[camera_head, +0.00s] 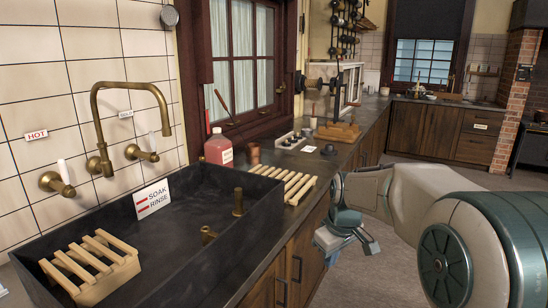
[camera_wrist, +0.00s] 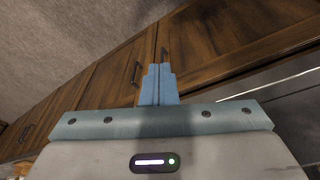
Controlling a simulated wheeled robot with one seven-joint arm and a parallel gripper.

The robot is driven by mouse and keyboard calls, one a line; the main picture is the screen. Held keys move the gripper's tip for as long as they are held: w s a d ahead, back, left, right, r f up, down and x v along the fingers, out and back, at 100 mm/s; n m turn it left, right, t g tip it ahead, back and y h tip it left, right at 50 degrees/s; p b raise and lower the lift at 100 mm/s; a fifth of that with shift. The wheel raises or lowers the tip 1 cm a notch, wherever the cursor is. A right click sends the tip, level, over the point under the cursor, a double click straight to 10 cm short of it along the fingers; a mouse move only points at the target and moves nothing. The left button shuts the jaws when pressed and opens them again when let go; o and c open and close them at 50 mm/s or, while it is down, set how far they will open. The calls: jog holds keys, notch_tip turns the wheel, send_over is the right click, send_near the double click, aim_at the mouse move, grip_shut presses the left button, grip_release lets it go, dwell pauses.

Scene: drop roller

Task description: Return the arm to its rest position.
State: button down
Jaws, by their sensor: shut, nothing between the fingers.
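My gripper (camera_wrist: 158,84) shows in the wrist view with its two blue fingers pressed together and nothing between them. Behind it are wooden cabinet doors with dark handles and a strip of grey floor. In the head view my arm reaches in from the right, and my gripper end (camera_head: 328,240) hangs in front of the wooden cabinet fronts (camera_head: 312,250), to the right of the counter edge. It is apart from the sink and the counter items. The fingertips are small and partly hard to make out in the head view.
A dark sink (camera_head: 228,262) with brass taps (camera_head: 100,165) fills the left. The floor (camera_head: 375,280) below the arm looks clear.

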jog(key=s+r+m+p, duration=0.3)
jog(key=s, duration=0.8)
jog(key=s+d+r+m+p, duration=0.1)
jog(key=s+r+m+p, duration=0.2)
jog(key=s, duration=0.8)
jog(key=shift+s+r+m+t+h+p, duration=0.2)
jog(key=shift+r+m+t+h+p, duration=0.15)
jog(key=shift+r+p, duration=0.3)
